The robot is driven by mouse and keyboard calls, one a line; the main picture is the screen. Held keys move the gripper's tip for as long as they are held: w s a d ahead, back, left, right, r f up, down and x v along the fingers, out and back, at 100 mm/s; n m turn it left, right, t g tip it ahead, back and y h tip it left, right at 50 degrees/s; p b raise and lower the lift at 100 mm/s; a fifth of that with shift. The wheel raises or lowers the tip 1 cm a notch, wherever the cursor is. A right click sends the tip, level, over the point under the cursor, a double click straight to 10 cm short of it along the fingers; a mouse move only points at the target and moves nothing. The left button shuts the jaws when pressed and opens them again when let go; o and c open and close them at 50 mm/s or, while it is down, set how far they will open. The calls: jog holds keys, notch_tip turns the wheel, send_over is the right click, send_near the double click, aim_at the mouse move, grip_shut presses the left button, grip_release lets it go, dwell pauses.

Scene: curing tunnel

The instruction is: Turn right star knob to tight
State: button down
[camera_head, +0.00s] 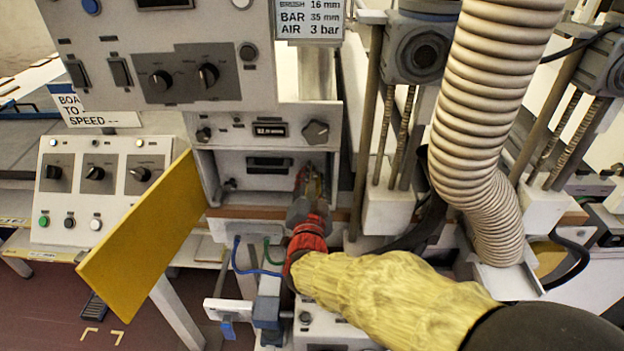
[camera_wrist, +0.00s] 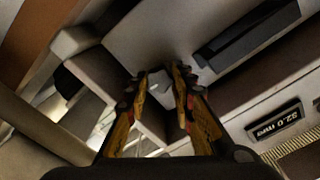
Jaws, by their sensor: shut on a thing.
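My gripper (camera_head: 313,183) reaches into the recess under the panel, at the right side of the lower face with the dark window. In the wrist view my gripper (camera_wrist: 160,85) has its two yellow and black fingers closed in on a small grey piece, the right star knob (camera_wrist: 158,91). Most of the knob is hidden by the fingers, and in the head view my gripper covers it. I cannot tell how far it is turned. A small dark knob (camera_head: 229,184) shows at the left of the same face.
A yellow flap (camera_head: 145,235) hangs open to the left of the recess. A grey knob (camera_head: 316,132) and a small display (camera_head: 270,130) sit just above. A ribbed hose (camera_head: 480,120) and upright posts (camera_head: 366,130) stand close on the right.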

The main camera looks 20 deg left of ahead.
jog(key=shift+f, duration=0.15)
jog(key=c, duration=1.5)
grip_release()
jog(key=v, duration=1.2)
